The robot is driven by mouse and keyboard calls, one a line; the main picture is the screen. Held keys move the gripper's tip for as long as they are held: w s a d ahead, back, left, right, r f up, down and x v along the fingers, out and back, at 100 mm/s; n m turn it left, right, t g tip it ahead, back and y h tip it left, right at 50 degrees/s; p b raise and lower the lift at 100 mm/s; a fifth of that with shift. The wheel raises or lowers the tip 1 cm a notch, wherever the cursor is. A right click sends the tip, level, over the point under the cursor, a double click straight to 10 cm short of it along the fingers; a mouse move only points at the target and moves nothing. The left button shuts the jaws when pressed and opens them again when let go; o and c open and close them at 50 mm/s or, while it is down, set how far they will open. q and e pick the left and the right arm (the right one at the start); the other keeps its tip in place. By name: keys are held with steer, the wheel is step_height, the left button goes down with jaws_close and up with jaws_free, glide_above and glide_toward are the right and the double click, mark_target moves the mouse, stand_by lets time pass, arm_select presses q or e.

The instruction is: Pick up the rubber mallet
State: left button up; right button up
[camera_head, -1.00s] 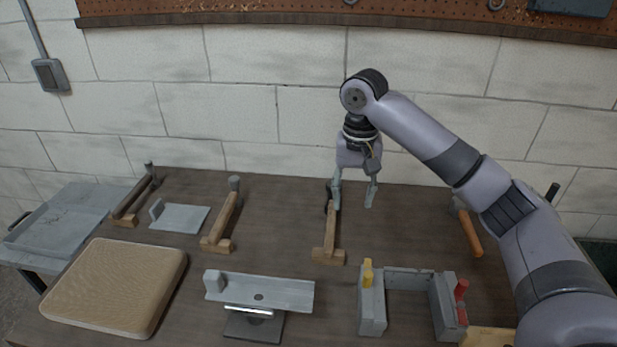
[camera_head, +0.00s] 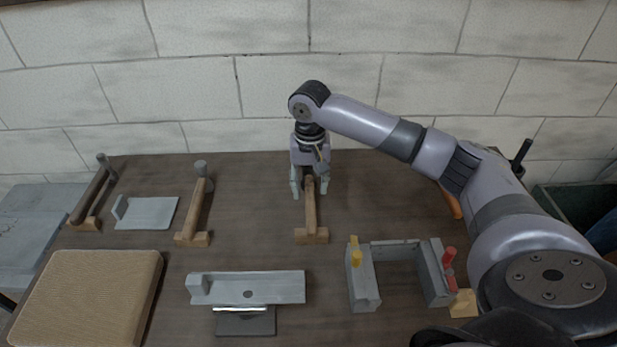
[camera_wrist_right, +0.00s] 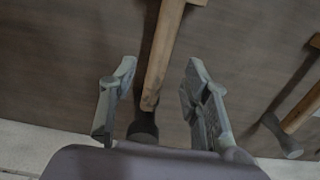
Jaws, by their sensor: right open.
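A tool with a pale wooden handle (camera_head: 310,212) and a dark head lies on the bench, its near end at a wooden block; I take it for the rubber mallet. In the right wrist view its handle (camera_wrist_right: 164,55) runs between my fingers, and its black head (camera_wrist_right: 143,126) is partly hidden by the gripper body. My right gripper (camera_head: 310,193) is open at the far end of this tool. In the wrist view its fingers (camera_wrist_right: 158,85) stand one on each side of the handle, with gaps. My left gripper is not in view.
A grey-headed tool (camera_head: 200,190) lies to the left, also in the wrist view (camera_wrist_right: 291,125); another dark-handled tool (camera_head: 90,197) is farther left. An orange handle (camera_head: 452,203) is beside my arm. A grey bracket (camera_head: 250,287), clamp frame (camera_head: 362,285) and tan pad (camera_head: 85,295) stand in front.

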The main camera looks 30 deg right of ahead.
mark_target(311, 200)
steer(key=shift+f, duration=0.6)
steer(key=shift+s+f+p, duration=0.1)
steer(key=shift+f+p, duration=0.2)
step_height(311, 200, down, 4)
steer(key=shift+s+r+p, duration=0.15)
steer(key=shift+r+p, duration=0.05)
steer(key=shift+p, duration=0.45)
steer(key=shift+f, duration=0.55)
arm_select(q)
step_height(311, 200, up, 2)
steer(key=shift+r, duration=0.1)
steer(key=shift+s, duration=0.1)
arm_select(e)
steer(key=shift+c, duration=0.5)
jaws_close()
steer(key=shift+r, duration=0.1)
